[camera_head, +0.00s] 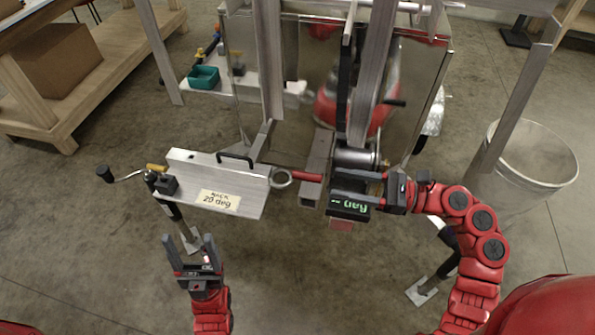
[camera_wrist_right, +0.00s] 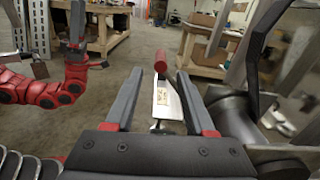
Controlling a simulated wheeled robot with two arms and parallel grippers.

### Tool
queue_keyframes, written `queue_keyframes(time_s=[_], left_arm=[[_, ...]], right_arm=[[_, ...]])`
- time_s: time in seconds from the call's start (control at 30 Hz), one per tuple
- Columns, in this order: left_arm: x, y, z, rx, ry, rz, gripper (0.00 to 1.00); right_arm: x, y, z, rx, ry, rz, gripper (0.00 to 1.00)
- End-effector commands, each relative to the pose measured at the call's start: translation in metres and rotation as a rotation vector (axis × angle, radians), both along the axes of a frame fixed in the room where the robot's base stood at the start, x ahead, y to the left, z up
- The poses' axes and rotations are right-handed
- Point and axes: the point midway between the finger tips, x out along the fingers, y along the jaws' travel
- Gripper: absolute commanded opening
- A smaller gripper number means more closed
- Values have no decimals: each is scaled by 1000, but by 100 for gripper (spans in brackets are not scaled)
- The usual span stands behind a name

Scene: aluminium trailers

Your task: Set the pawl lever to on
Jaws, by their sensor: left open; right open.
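A short red grip (camera_head: 307,176) shows left of the winch drum (camera_head: 357,158), beside a metal ring. I take it for the pawl lever's handle but cannot be sure; the winch side plate and pawl are not clear. My right gripper (camera_head: 331,184) is open, its fingers pointing left in front of the winch. In the right wrist view a red grip (camera_wrist_right: 160,62) shows beyond and between the two open fingers (camera_wrist_right: 155,98), apparently not touched. My left gripper (camera_head: 190,245) is open and empty, well to the lower left.
A display (camera_head: 349,207) reading in deg sits under my right gripper. A bin (camera_head: 530,165) stands right. Floor in front is free.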

Motion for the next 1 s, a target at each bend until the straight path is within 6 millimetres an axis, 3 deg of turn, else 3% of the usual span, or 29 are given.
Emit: queue_keyframes(time_s=[0.2,0.43,0.6,0.87,0.9,1.0], left_arm=[[0,0,11,0,0,0,71],[0,0,17,0,0,0,71],[0,0,18,0,0,0,71],[0,0,18,0,0,0,71],[0,0,18,0,0,0,71],[0,0,18,0,0,0,71]], right_arm=[[15,51,2,4,1,4,55],[28,88,1,3,1,2,55],[32,100,1,4,1,0,55],[33,101,0,3,2,-1,55],[33,101,0,3,2,-1,53],[33,101,0,4,2,-1,35]])
